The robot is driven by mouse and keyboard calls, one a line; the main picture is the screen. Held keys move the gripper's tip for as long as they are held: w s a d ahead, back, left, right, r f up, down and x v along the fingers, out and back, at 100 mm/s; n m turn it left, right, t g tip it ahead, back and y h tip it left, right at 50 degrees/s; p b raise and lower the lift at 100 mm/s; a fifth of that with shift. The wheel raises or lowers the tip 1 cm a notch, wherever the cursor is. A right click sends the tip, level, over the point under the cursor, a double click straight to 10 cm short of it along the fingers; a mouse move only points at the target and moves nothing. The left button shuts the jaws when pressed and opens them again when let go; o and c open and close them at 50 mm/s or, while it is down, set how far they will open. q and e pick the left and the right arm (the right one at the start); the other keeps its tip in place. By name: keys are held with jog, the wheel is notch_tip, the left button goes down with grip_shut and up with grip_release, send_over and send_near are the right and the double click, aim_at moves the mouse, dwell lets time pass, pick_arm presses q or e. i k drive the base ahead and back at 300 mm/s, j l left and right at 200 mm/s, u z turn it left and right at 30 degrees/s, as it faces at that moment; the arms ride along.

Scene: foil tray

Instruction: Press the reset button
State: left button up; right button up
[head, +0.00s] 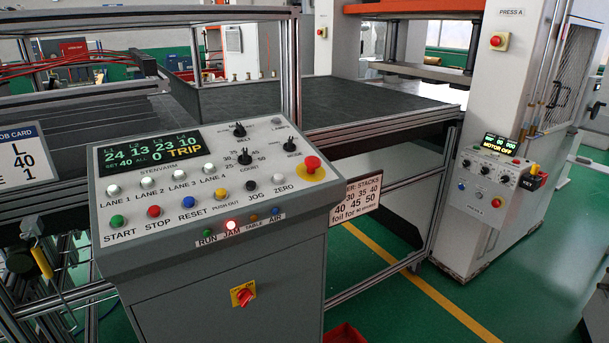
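The reset button is a blue push button (188,202) on the sloped grey control panel (108,255), above the label RESET. A red stop button (154,211) sits to its left and a yellow push-out button (220,194) to its right. A green start button (117,221) is at the far left of the row. The panel display (150,149) reads TRIP, and the JAM lamp (231,225) glows red. Neither of my grippers is in view, and nothing covers the blue button.
A red emergency stop (312,165) on a yellow base sits at the panel's right. Rotary knobs (290,144) stand up near the panel's back. A metal frame post (291,65) rises behind it. A press with its own control box (488,178) stands at right.

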aim_at(188, 200)
jog(key=k+j, duration=0.1)
jog(key=j, duration=0.3)
jog(key=j+z, duration=0.1)
jog(key=j, duration=0.3)
jog(key=k+j, duration=0.15)
jog(key=j, duration=0.25)
jog(key=k+j+z, duration=0.1)
jog(key=j, duration=0.3)
jog(key=k+j, duration=0.1)
jog(key=j, duration=0.3)
jog(key=k+j+z, duration=0.1)
jog(key=j, duration=0.25)
